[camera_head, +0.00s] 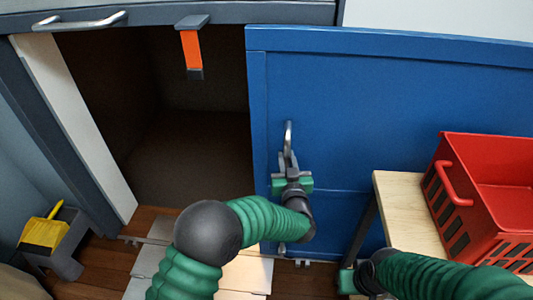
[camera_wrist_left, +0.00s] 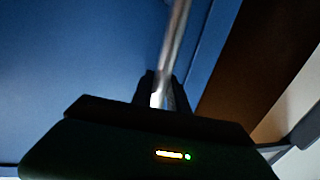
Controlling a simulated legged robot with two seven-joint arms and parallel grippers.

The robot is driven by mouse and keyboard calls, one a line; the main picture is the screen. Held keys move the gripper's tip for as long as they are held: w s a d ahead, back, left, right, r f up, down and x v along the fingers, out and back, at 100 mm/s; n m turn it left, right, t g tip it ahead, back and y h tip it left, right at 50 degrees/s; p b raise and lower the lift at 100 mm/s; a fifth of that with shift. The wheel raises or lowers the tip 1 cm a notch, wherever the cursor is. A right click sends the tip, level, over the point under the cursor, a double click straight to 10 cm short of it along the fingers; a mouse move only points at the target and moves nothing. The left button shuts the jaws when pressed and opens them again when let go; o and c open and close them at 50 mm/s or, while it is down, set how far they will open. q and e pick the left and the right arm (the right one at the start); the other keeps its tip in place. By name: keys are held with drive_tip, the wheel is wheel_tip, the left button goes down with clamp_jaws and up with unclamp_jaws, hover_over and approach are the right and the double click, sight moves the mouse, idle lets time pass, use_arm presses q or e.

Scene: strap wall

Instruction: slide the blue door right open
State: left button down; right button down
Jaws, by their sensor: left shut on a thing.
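The blue door (camera_head: 350,130) stands to the right of a dark open compartment (camera_head: 190,120) in the head view; a wide opening shows at its left. A vertical metal handle (camera_head: 288,133) is on the door near its left edge. My left gripper (camera_head: 288,165) is shut on this handle. In the left wrist view the handle (camera_wrist_left: 172,55) rises from between the fingers, with the blue door (camera_wrist_left: 80,70) behind it. My right gripper (camera_head: 350,279) is low by the table leg, and its fingers are too unclear to tell open from shut.
A wooden table (camera_head: 401,205) with a red crate (camera_head: 471,190) stands before the door at the right. An orange strap (camera_head: 191,50) hangs at the top of the opening. A grey step stool (camera_head: 62,240) with a yellow dustpan (camera_head: 42,232) stands at the lower left.

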use_arm(q)
drive_tip(key=shift+d+r, duration=0.2)
drive_tip(key=shift+d, duration=0.75)
use_arm(e)
drive_tip(key=shift+d+r, duration=0.25)
drive_tip(key=shift+d, duration=0.05)
use_arm(q)
drive_tip(key=shift+a, duration=0.1)
use_arm(e)
drive_tip(key=shift+a, duration=0.1)
use_arm(q)
drive_tip(key=c, duration=1.3)
unclamp_jaws()
drive_tip(key=shift+s, duration=0.1)
drive_tip(key=shift+f, duration=0.1)
use_arm(e)
drive_tip(key=shift+s, duration=0.1)
